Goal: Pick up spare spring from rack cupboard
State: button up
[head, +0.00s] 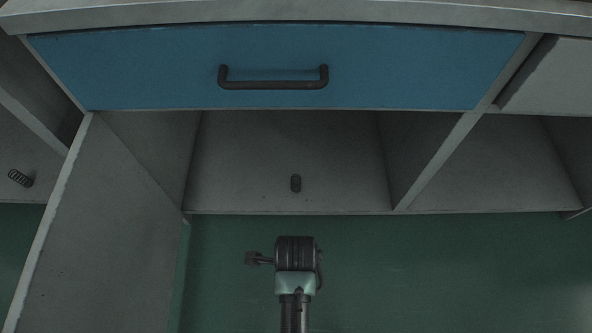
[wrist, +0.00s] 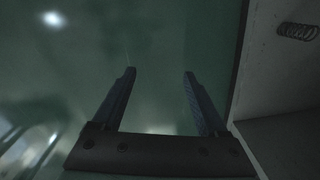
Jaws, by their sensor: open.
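A dark coil spring (head: 20,178) lies in the compartment at the far left. My gripper (wrist: 160,73) is open and empty over the green floor, apart from the spring. In the head view its fingers are hidden.
The grey rack cupboard (head: 150,230) has a blue drawer (head: 275,66), shut, with a dark handle (head: 273,84) above the middle compartment. Upright panels divide the compartments. The right compartment (head: 525,165) looks empty. The green floor (head: 450,270) in front is clear.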

aim_at(298, 185)
jog(key=i, duration=1.1)
